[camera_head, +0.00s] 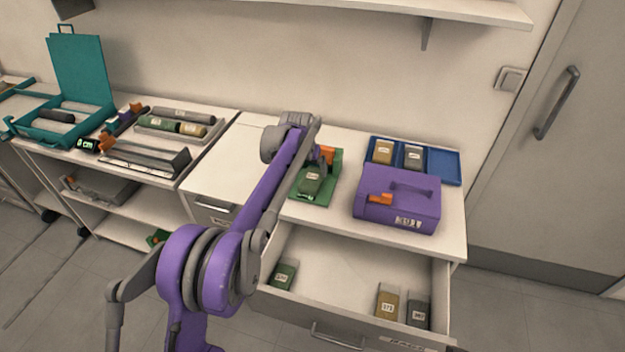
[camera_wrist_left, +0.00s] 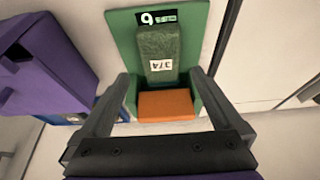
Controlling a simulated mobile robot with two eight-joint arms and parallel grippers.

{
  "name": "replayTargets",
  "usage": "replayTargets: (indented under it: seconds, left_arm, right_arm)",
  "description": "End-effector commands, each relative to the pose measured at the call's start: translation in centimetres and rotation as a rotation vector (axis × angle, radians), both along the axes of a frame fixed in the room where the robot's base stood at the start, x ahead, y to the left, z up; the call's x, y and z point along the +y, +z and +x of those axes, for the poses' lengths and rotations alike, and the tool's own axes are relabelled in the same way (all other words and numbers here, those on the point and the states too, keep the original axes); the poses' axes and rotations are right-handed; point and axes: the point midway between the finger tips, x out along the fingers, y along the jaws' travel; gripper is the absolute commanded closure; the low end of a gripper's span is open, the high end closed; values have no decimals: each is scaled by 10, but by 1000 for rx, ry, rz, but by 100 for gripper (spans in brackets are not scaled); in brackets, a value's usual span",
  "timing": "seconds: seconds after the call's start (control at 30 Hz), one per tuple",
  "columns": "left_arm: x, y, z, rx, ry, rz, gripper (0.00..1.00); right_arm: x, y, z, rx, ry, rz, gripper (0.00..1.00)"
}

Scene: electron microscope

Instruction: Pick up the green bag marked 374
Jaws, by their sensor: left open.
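The green bag marked 374 (camera_head: 312,182) lies on a green stand (camera_head: 334,168) on the white counter. The left wrist view shows the bag (camera_wrist_left: 157,45) with its 374 label upside down, between the stand's black-and-white label and an orange block (camera_wrist_left: 166,105). My left gripper (camera_head: 319,163) is above the stand. Its fingers (camera_wrist_left: 159,76) are open, one to each side of the bag's near end and the orange block. No grip on the bag shows; I cannot tell whether the fingertips touch the stand. My right gripper is out of view.
A purple case (camera_head: 400,200) stands right of the stand, before a blue tray (camera_head: 446,167) holding two bags. Below, an open drawer (camera_head: 340,268) holds a green bag (camera_head: 284,275), a yellowish bag (camera_head: 387,302) and a grey bag (camera_head: 418,312). A wall shelf (camera_head: 440,10) hangs above.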

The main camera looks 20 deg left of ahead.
Motion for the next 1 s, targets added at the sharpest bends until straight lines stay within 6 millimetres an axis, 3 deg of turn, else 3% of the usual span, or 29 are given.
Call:
replayTargets:
  seconds: [0.6, 1.0]
  left_arm:
    - [1, -65, 31, 0, 0, 0, 0]
    - [1, -69, 32, 0, 0, 0, 0]
  right_arm:
    - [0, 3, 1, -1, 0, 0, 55]
    - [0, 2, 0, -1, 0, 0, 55]
